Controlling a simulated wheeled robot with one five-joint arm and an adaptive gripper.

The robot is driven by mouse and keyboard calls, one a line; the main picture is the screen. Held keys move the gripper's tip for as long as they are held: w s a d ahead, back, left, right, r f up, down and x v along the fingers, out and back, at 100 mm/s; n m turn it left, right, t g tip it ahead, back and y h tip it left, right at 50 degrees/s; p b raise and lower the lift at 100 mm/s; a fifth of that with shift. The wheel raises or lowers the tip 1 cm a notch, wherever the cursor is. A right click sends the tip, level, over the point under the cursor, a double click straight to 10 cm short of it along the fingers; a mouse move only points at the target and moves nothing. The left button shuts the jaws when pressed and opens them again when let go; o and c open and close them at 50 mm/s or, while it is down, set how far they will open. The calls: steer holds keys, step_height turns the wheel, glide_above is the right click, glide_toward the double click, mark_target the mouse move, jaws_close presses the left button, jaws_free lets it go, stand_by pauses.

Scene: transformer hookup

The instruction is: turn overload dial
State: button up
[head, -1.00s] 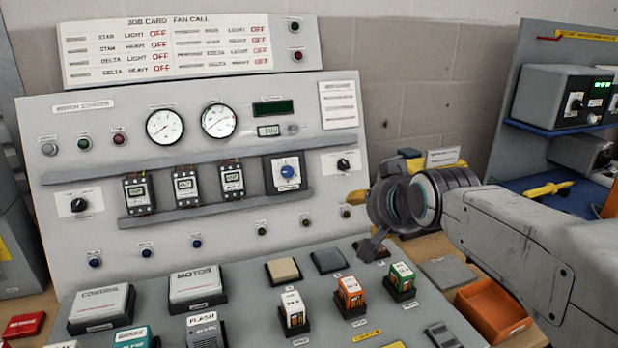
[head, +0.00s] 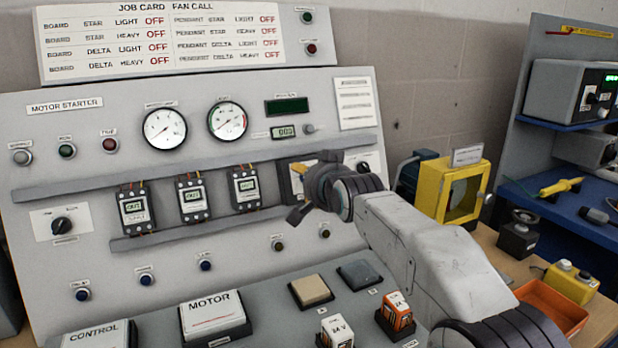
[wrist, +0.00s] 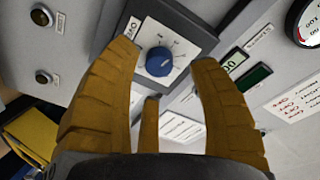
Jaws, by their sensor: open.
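The overload dial (wrist: 160,61) is a blue knob on a white scale plate inside a dark square frame. It shows in the wrist view between and beyond my open fingers, with a gap still in front of them. My gripper (wrist: 168,75) has yellow-brown fingers spread wide and holds nothing. In the head view my gripper (head: 302,192) is in front of the board, to the right of the three contactors. There it hides the blue knob, and only part of the dial's frame (head: 285,180) shows behind it.
Three contactors (head: 192,200) sit left of the dial on a grey rail. A rotary switch (head: 363,168) is close on the right, partly behind my arm. Gauges (head: 228,121) are above. Blocks (head: 311,290) stand on the desk below. A yellow-framed box (head: 463,192) stands at right.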

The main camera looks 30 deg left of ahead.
steer(key=shift+p+x, duration=0.45)
steer(key=shift+x, duration=1)
steer(key=shift+o, duration=0.2)
jaws_close()
